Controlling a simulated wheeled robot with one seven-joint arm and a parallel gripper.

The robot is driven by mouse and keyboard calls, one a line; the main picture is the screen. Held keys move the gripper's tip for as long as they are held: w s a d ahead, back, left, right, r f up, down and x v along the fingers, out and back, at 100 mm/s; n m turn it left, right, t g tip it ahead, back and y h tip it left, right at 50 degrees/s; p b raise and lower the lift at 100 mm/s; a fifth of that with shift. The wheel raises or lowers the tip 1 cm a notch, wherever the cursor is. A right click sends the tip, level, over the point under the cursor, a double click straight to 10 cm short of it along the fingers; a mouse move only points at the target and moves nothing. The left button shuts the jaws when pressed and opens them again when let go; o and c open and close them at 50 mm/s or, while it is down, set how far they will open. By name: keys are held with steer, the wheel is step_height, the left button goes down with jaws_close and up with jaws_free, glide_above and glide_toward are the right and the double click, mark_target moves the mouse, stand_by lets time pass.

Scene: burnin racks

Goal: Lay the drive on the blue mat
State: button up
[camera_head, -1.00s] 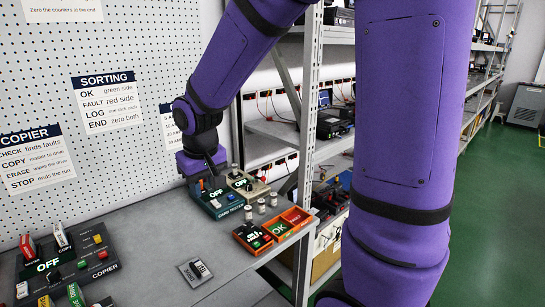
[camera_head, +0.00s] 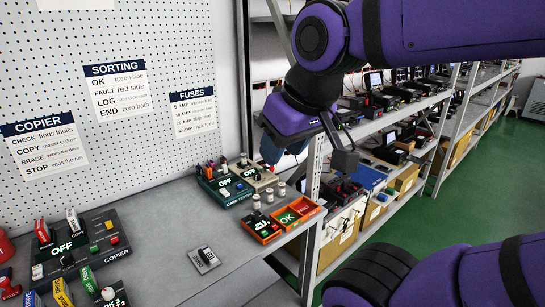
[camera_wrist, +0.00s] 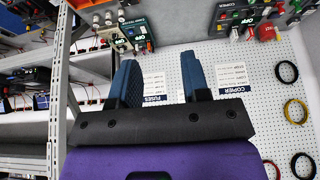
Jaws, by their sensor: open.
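My gripper (camera_wrist: 161,80) is open, with nothing between its two blue fingers in the wrist view. In the head view my gripper (camera_head: 270,150) hangs in the air near the pegboard, above the far end of the bench. A small dark drive with a pale label (camera_head: 205,256) lies on a grey plate on the bench, well apart from my gripper. A red drive (camera_head: 42,231) and a white drive (camera_head: 73,220) stand in the copier (camera_head: 85,245) at the left. A flat blue patch (camera_head: 368,177), seemingly the blue mat, lies on the rack shelf at the right.
Metal racks (camera_head: 312,195) with devices and boxes (camera_head: 340,235) stand beyond. The green floor (camera_head: 450,210) is clear on the right. Bare bench lies around the grey plate.

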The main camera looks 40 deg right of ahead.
steer(key=w+f+g, duration=0.1)
steer(key=w+f, duration=0.3)
steer(key=w, duration=0.6)
steer(key=g, duration=0.4)
glide_above(203, 254)
step_height(203, 254, down, 27)
steer(key=shift+f, duration=5.75)
jaws_close()
